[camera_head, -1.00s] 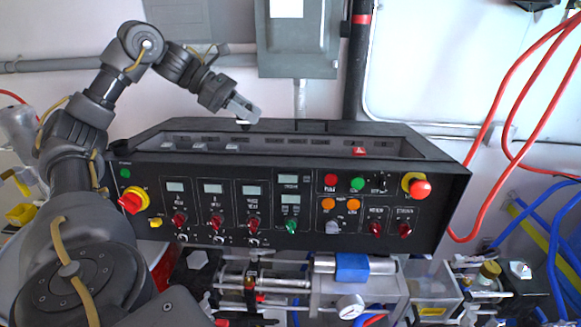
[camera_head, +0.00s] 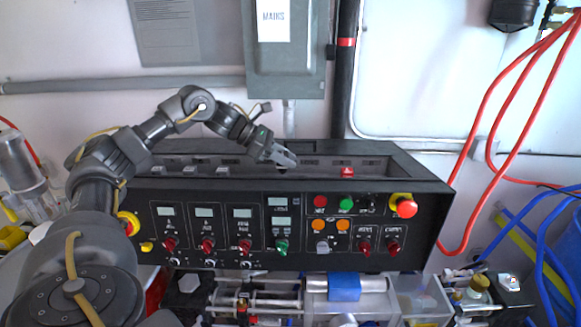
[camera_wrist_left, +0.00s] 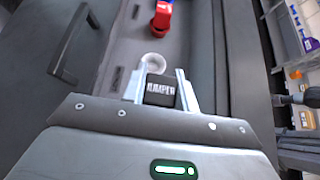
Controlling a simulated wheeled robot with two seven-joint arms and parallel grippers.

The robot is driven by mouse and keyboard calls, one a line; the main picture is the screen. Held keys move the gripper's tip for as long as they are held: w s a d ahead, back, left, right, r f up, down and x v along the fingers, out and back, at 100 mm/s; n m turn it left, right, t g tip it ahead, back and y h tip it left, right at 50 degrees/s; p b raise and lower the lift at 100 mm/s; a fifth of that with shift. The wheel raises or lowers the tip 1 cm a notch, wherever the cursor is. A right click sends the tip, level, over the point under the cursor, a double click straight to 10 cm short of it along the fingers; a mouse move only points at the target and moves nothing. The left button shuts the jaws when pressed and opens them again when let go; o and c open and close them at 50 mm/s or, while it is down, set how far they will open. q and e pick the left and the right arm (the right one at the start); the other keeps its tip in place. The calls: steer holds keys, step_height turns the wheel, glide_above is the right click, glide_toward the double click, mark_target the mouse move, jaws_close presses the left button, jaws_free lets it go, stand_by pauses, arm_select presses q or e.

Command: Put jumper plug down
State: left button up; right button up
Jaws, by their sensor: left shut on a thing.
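My left gripper (camera_head: 284,160) is over the recessed top of the black control panel box (camera_head: 420,182), near its middle. In the left wrist view its two fingers (camera_wrist_left: 160,92) are shut on the jumper plug (camera_wrist_left: 160,95), a small black block with white "JUMPER" lettering. In that view a round light-coloured ring (camera_wrist_left: 153,62) lies in the tray just beyond the plug. I cannot tell whether the plug touches the tray floor. In the head view the plug is mostly hidden at the fingertips. My right gripper is not in view.
A red part (camera_head: 347,172) sits in the recess right of my gripper; it also shows in the left wrist view (camera_wrist_left: 161,18). Several light pieces (camera_head: 190,170) lie at the recess's left. The front carries knobs and buttons. A grey cabinet (camera_head: 285,70) hangs behind.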

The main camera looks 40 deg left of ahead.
arm_select(q)
steer(key=shift+w+d+f, duration=0.15)
steer(key=shift+w+f, duration=0.2)
steer(key=shift+w+d+f+p, duration=0.15)
steer(key=shift+w+f+p, duration=0.05)
steer(key=shift+f+p, duration=0.1)
step_height(320, 180, down, 3)
steer(key=shift+w+r+p, duration=0.1)
steer(key=shift+p, duration=1.15)
steer(key=shift+f, duration=0.25)
steer(key=o, duration=1.1)
steer(key=shift+c, duration=0.2)
steer(key=shift+s+a+r+b, duration=0.3)
steer(key=shift+a+b, duration=0.1)
steer(key=shift+b, duration=0.1)
steer(key=b+v, duration=0.2)
steer(key=v, duration=0.9)
steer(key=shift+b, duration=0.35)
